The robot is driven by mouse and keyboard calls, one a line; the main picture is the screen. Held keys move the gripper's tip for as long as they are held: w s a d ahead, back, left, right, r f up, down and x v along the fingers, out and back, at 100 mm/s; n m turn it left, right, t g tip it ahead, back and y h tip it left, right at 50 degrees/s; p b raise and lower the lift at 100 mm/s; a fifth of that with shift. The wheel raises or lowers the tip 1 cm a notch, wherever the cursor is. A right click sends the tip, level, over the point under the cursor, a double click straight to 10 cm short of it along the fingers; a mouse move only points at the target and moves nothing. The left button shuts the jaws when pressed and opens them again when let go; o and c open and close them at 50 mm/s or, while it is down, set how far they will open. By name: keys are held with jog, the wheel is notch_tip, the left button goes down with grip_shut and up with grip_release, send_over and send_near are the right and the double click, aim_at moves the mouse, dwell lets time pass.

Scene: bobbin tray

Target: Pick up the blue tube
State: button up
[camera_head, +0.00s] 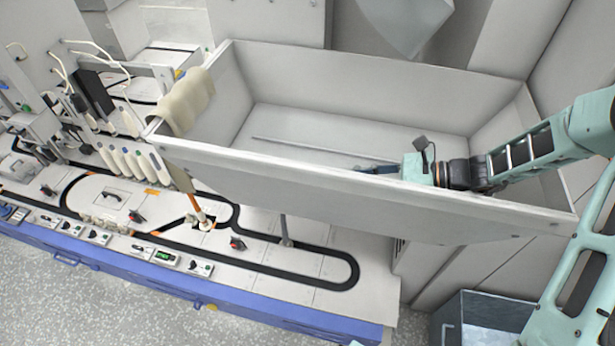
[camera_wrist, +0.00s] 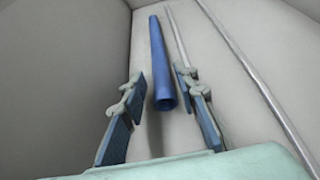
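The blue tube (camera_wrist: 159,70) lies on the floor of the white tray in the wrist view, its near open end pointing toward me. My gripper (camera_wrist: 160,82) is open, with one finger on each side of the tube's near end; I see no finger clearly touching it. In the head view my gripper (camera_head: 378,170) is low inside the white tray (camera_head: 340,184), partly hidden by the tray's front wall. The tube cannot be made out clearly there.
A thin grey rod (camera_head: 312,147) lies on the tray floor; in the wrist view rods lie right of the tube, one close to the right finger. High tray walls surround my gripper. A beige cloth (camera_head: 188,100) hangs over the left wall. A track workbench (camera_head: 300,268) stands in front.

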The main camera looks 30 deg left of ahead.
jog(key=shift+x, duration=1.2)
jog(key=shift+c, duration=0.6)
grip_shut()
jog(key=shift+w+r, duration=0.1)
jog(key=shift+r, duration=0.05)
